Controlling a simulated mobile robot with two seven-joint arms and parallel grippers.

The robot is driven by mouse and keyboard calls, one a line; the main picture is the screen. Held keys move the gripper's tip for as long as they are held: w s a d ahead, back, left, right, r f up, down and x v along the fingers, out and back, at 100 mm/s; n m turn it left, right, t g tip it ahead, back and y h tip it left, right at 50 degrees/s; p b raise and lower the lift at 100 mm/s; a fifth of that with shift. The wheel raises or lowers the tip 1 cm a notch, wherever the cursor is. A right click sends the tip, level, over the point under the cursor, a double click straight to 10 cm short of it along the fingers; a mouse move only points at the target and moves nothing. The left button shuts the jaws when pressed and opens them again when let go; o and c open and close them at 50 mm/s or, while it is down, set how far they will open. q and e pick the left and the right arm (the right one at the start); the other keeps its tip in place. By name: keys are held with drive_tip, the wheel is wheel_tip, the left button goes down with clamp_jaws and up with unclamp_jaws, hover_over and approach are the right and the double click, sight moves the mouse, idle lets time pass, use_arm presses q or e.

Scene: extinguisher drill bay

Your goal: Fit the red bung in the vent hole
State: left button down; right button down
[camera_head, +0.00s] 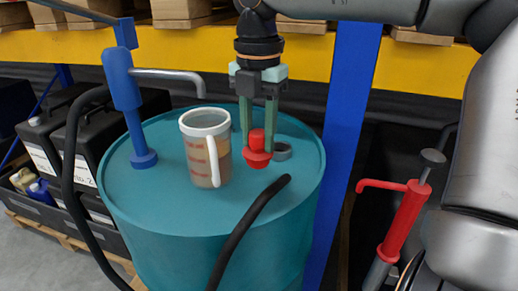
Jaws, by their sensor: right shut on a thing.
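My right gripper (258,124) comes down from above over the teal drum (205,228), with its fingers shut on the red bung (257,157). The bung hangs upright at the drum top, its wider red part below the fingertips. I cannot tell whether it touches the drum top. My left gripper is not in view.
A jug (206,150) with a white handle stands on the drum left of the bung. A blue pump (127,110) with a metal spout rises at the left. A black hose (248,222) crosses in front. A blue post (350,120) and red pump (404,222) stand right.

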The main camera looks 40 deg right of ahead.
drive_tip(key=shift+w+d+r+n, duration=0.3)
drive_tip(key=shift+w+n, duration=0.1)
drive_tip(key=shift+n, duration=0.2)
drive_tip(key=shift+w+d+f+n+p, duration=1.2)
drive_tip(key=shift+d+n, duration=1.3)
drive_tip(key=shift+n, duration=1.15)
drive_tip(key=shift+w+d+f+n+p, duration=1.2)
drive_tip(key=shift+d+n, duration=1.3)
drive_tip(key=shift+n, duration=1.2)
drive_tip(key=shift+w+d+f+n+p, duration=0.85)
drive_tip(key=shift+w+d+f+n, duration=0.65)
drive_tip(key=shift+d+n, duration=1.6)
drive_tip(key=shift+w+a+f+n+b, duration=0.1)
drive_tip(key=shift+a+f+n+b, duration=0.25)
drive_tip(key=shift+f+b, duration=0.25)
drive_tip(key=shift+w+a+f+n+b, duration=0.1)
drive_tip(key=shift+a+f+n+b, duration=0.15)
drive_tip(key=shift+f+b, duration=0.3)
drive_tip(key=shift+c, duration=2.2)
unclamp_jaws()
drive_tip(key=shift+r, duration=0.15)
wheel_tip(320, 180, up, 9)
drive_tip(key=p, duration=0.5)
drive_tip(key=shift+p, duration=0.35)
